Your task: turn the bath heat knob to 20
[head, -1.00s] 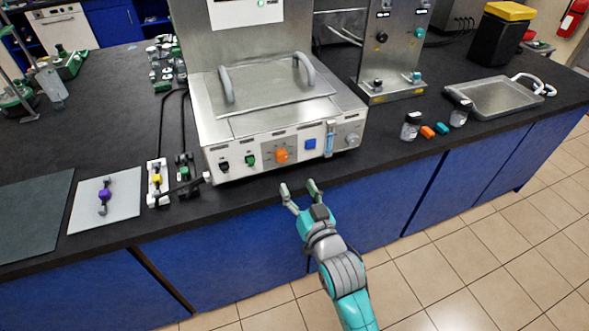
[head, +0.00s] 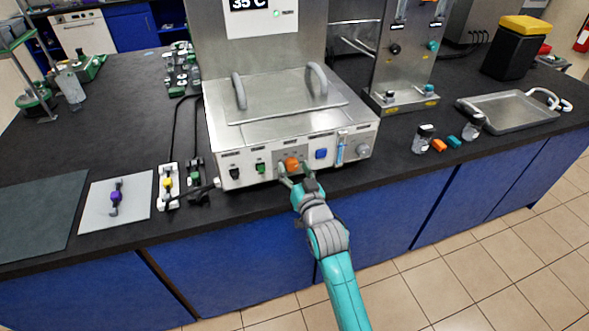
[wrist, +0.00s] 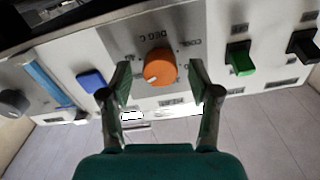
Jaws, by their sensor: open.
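The bath heat knob is the orange round knob (head: 292,164) on the front panel of the steel water bath (head: 300,140). In the wrist view the orange knob (wrist: 160,67) shows a pale pointer mark toward its lower left, with a printed scale around it; its numbers are too small to read. My gripper (head: 297,172) is open in front of the panel. In the wrist view the two fingers of my gripper (wrist: 164,88) stand on either side of the knob with gaps; I cannot tell how deep they reach. The bath display (head: 250,4) reads 35 °C.
A green switch (wrist: 239,57) and a black switch (wrist: 303,44) sit to one side of the knob, a blue button (wrist: 91,81) to the other. A grey knob (head: 362,151) is at the panel's right end. The counter's front edge (head: 250,210) lies below.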

